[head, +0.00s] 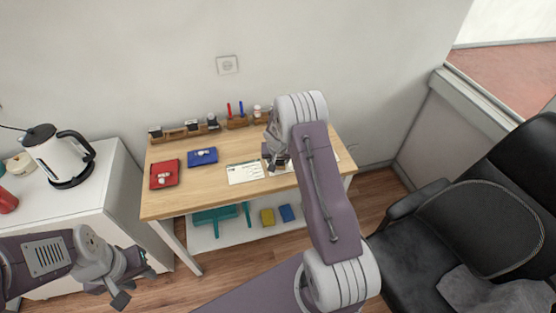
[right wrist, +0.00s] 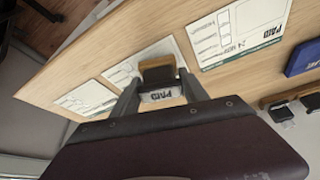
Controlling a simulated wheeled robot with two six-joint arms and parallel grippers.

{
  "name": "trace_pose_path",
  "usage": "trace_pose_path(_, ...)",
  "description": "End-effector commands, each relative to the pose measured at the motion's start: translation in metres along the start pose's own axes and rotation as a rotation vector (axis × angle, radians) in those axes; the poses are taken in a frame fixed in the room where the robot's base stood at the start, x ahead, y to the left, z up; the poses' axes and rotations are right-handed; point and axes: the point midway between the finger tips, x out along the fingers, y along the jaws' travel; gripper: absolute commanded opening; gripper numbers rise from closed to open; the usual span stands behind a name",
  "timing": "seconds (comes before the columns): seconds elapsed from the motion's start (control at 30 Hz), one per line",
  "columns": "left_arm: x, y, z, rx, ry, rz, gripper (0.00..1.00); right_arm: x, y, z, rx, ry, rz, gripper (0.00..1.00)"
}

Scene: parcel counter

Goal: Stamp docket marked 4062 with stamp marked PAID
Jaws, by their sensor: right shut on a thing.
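My right gripper (right wrist: 158,92) is shut on a stamp (right wrist: 158,72) whose label reads PAID. In the head view the right gripper (head: 275,163) is over the table's right half, at the dockets. In the right wrist view the stamp partly covers a middle docket (right wrist: 150,53); I cannot tell whether it touches it. Another docket (right wrist: 240,35), with dark PAID lettering, lies to its right, and a third (right wrist: 85,98) to its left. The head view shows one docket (head: 245,172) clearly. I cannot read the number 4062. My left gripper (head: 134,286) looks open and empty, off the table's front left.
A red pad (head: 164,174) and a blue pad (head: 202,156) lie left of the dockets. A wooden rack (head: 180,134) with several stamps and a pen holder (head: 237,122) stand at the back. A kettle (head: 57,155) is on the left cabinet; a black chair (head: 440,230) stands right.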

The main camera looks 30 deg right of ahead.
Motion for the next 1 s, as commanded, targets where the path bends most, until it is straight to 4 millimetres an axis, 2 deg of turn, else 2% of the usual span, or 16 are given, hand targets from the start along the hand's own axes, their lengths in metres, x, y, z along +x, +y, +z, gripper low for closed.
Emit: trace_pose_path(1.0,0.0089,-0.0002,0.0009,0.000,0.000,0.000,0.36,0.0076,0.0002,0.0038,0.000,-0.002,0.001,0.00)
